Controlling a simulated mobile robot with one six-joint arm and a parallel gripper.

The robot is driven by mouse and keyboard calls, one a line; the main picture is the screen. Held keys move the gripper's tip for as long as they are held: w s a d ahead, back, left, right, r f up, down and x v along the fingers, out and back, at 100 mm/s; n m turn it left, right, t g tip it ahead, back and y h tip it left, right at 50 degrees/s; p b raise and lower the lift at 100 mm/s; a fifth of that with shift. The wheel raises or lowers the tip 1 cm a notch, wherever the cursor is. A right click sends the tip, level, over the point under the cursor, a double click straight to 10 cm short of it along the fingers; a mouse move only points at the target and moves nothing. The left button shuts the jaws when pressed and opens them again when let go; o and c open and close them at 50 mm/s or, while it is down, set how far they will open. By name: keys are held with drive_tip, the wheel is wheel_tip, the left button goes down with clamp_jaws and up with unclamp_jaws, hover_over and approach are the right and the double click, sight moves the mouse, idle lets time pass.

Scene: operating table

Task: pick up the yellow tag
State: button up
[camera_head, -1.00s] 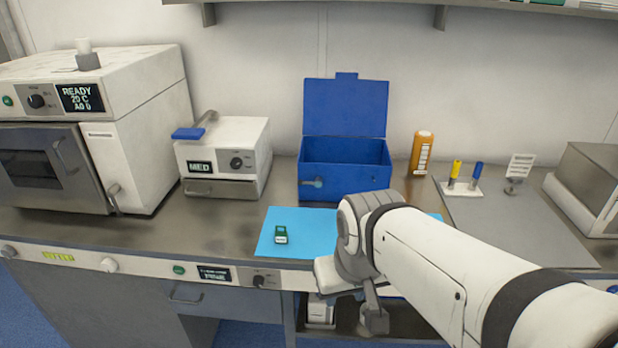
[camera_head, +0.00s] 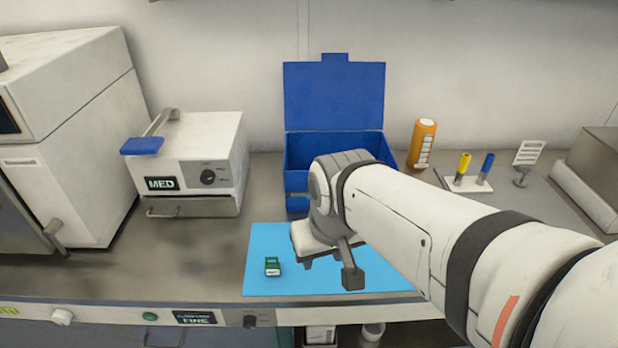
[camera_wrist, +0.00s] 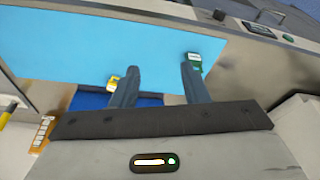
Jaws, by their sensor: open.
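The yellow tag (camera_wrist: 113,83) shows in the wrist view on the blue mat (camera_wrist: 90,40), close beside the left finger and partly covered by it. In the head view my arm hides it. My gripper (camera_wrist: 159,68) is open and empty over the mat, its fingers spread wide. A green tag (camera_wrist: 194,62) lies by the right fingertip in the wrist view. It also shows in the head view (camera_head: 272,266), on the left part of the mat (camera_head: 265,286). I cannot tell how high the fingers are above the mat.
An open blue box (camera_head: 333,95) stands behind the mat. The MED device (camera_head: 205,160) is to its left. An orange bottle (camera_head: 422,145) and a holder (camera_head: 468,182) with yellow and blue pens stand to the right. The bench is bare left of the mat.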

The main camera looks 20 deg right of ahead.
drive_tip(key=o, duration=0.3)
drive_tip(key=w+d+f+m, duration=0.1)
drive_tip(key=w+d, duration=0.1)
drive_tip(key=w, duration=0.1)
drive_tip(key=w+d+f+m+h, duration=0.1)
drive_tip(key=w+d, duration=0.1)
drive_tip(key=w, duration=0.2)
drive_tip(key=w+d+f+m, duration=0.2)
drive_tip(key=w+d, duration=0.1)
drive_tip(key=shift+w+d+h+b, duration=0.1)
drive_tip(key=shift+w+h+b, duration=0.2)
drive_tip(key=shift+h+b, duration=0.1)
drive_tip(key=shift+o, duration=0.2)
drive_tip(key=w+d+f+m, duration=0.1)
drive_tip(key=w+d+f, duration=0.2)
drive_tip(key=w+d+f+m, duration=0.2)
drive_tip(key=w+d+f, duration=0.1)
drive_tip(key=w, duration=0.1)
drive_tip(key=shift+d+t+h, duration=0.15)
drive_tip(key=shift+t+h, duration=0.15)
drive_tip(key=shift+h, duration=0.1)
drive_tip(key=shift+x, duration=3.25)
